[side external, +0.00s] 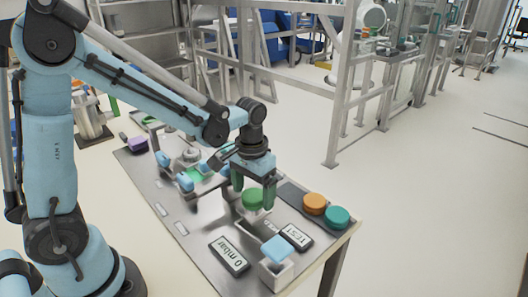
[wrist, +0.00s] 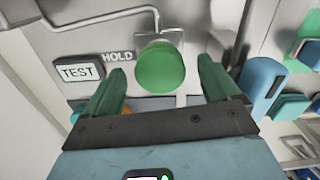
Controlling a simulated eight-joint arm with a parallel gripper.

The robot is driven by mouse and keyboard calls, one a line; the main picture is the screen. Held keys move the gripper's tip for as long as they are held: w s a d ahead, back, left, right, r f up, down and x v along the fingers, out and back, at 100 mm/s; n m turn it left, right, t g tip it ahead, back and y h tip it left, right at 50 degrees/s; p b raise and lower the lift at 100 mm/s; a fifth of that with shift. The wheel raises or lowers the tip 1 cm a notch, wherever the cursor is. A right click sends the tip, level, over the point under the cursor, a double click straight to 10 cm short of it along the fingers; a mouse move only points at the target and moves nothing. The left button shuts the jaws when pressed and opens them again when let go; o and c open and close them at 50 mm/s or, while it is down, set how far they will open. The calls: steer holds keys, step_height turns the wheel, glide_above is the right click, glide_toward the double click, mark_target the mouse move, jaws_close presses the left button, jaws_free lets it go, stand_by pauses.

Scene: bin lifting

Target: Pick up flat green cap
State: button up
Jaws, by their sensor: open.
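A round green cap (side external: 253,198) sits on a small light-coloured stand near the front half of the grey panel. In the wrist view the green cap (wrist: 160,68) shows as a green disc with a flat top. My gripper (side external: 253,209) points down over it, with its green fingers apart on either side of the cap. In the wrist view my gripper (wrist: 161,66) has a visible gap between each finger and the cap. I cannot tell the exact height of the fingertips against the cap.
An orange round cap (side external: 314,203) and a teal one (side external: 337,216) lie to the right. A light blue block (side external: 276,248) stands at the front. Two label plates, TEST (side external: 294,237) and 0 mbar (side external: 230,256), lie nearby. A purple piece (side external: 138,144) is at the far left.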

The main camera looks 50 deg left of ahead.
mark_target(254, 198)
steer(key=c, duration=1.2)
steer(key=shift+r, duration=0.15)
steer(key=shift+r, duration=0.55)
steer(key=r, duration=0.2)
steer(key=d+r, duration=0.1)
steer(key=shift+s+r, duration=0.2)
steer(key=shift+s, duration=0.1)
steer(key=s+d+r, duration=0.5)
steer(key=d+r, duration=0.4)
steer(key=shift+s+r, duration=0.25)
steer(key=shift+r, duration=0.1)
